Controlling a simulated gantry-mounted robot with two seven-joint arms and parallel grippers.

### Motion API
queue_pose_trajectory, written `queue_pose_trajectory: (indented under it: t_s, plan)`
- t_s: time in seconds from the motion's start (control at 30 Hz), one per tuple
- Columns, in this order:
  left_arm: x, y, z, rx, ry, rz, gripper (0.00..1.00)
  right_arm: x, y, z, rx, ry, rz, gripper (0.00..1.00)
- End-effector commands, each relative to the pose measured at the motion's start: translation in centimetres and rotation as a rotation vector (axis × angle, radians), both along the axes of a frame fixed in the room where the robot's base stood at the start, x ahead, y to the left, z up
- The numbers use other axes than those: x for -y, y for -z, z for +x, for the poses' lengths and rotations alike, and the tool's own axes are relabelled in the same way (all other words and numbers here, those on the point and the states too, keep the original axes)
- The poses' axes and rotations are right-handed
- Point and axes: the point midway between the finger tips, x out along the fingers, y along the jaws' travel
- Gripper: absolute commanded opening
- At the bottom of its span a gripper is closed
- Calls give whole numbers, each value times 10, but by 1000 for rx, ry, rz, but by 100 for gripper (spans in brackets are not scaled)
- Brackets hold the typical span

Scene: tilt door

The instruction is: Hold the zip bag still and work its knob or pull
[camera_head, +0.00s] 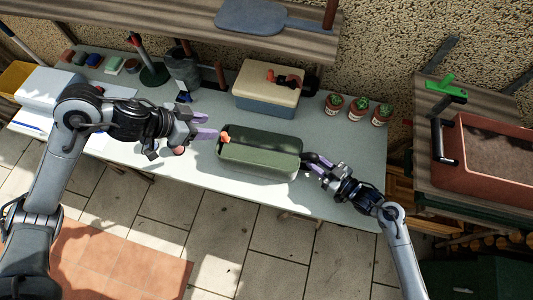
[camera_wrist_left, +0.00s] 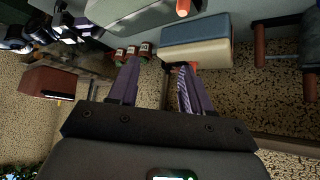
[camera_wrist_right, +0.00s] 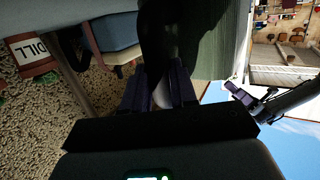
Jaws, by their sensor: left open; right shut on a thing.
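The zip bag (camera_head: 258,152) is a long dark green box shape lying on the table in the head view. A small orange pull (camera_head: 225,138) sits at its left end; it also shows at the top of the left wrist view (camera_wrist_left: 183,8). My left gripper (camera_head: 212,125) is open and empty, with its fingers pointing at the pull from the left, a little apart from it. My right gripper (camera_head: 306,163) is at the bag's right end, shut on a dark part there. In the right wrist view the fingers close on that dark, shadowed part (camera_wrist_right: 165,45).
A cream and blue box (camera_head: 266,88) stands behind the bag. Cactus pots (camera_head: 358,107) stand at the back right of the table (camera_head: 205,165). A grey pitcher (camera_head: 184,68) and a dark stand are at the back left. A brown planter (camera_head: 490,150) is on the right bench.

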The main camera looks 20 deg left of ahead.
Motion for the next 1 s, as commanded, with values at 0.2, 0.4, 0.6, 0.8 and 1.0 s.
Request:
queue_pose_trajectory:
  t_s: [0.2, 0.4, 0.6, 0.8, 1.0]
  plan:
    - [21, 21, 24, -53, 158, 61, 49, 0, 2, -1, -2, -2, -2, 0]
    - [22, 40, 40, -96, 258, 127, 49, 0, 1, -1, -2, -2, -2, 0]
    - [14, 54, 49, -125, 310, 177, 49, 0, 1, -1, -2, -1, -3, 0]
    - [10, 63, 52, -136, 328, 196, 49, 0, 2, -1, -2, -1, -3, 0]
    - [10, 80, 51, -140, 329, 198, 49, 0, 1, -1, -2, -1, -3, 0]
